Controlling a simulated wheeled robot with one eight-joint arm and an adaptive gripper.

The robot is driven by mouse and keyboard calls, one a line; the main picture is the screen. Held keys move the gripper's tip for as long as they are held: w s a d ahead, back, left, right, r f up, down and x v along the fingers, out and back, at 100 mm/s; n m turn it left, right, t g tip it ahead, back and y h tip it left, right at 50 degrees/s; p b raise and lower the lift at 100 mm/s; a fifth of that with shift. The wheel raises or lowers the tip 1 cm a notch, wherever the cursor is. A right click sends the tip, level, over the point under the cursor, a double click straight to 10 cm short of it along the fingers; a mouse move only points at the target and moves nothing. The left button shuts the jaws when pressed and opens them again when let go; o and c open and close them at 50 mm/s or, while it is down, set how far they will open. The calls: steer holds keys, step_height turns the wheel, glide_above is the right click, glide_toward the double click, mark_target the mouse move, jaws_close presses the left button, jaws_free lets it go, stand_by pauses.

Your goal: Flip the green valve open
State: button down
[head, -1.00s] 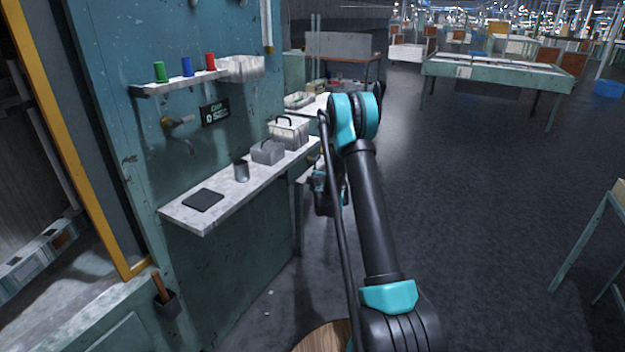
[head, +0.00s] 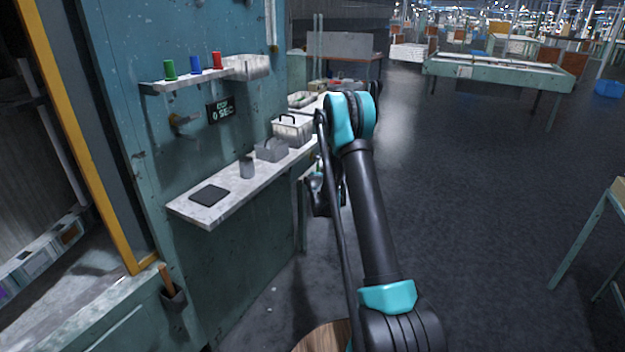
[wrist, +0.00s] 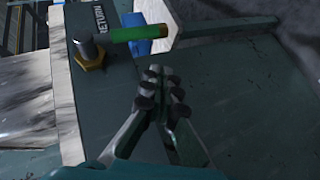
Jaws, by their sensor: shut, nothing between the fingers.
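In the wrist view a green lever handle (wrist: 135,33) reaches right from a round grey stem (wrist: 88,47) on a brass nut, beside a "RETURN" label. This looks like the green valve. My gripper (wrist: 160,82) is shut and empty, below and right of the handle in the picture, with a visible gap between them. In the head view my wrist hangs low beside the end of the wall shelf, and the fingertips cannot be made out. I cannot pick out the green lever in the head view.
A blue part (wrist: 150,46) and a pale block lie just behind the handle. In the head view a wall shelf (head: 185,209) holds a black pad (head: 209,195), a grey cup (head: 247,168) and bins. Green, blue and red cylinders stand above. Open floor lies right.

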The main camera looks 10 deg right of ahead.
steer(key=s, duration=1)
steer(key=shift+a, duration=0.15)
steer(key=shift+r, duration=0.15)
steer(key=s+d+r+m+g, duration=0.15)
steer(key=s+r+m, duration=0.25)
steer(key=s, duration=0.5)
steer(key=s+d+r+m+g, duration=0.1)
steer(key=s+r+m+g, duration=0.3)
steer(key=s, duration=0.6)
steer(key=s+d+f+m+g, duration=0.1)
steer(key=s+m+g, duration=0.2)
steer(key=s, duration=2.5)
steer(key=m, duration=0.3)
steer(key=shift+s+f+m+g, duration=0.2)
steer(key=shift+s+m+g, duration=0.1)
steer(key=shift+m+g, duration=0.1)
steer(key=shift+d, duration=0.1)
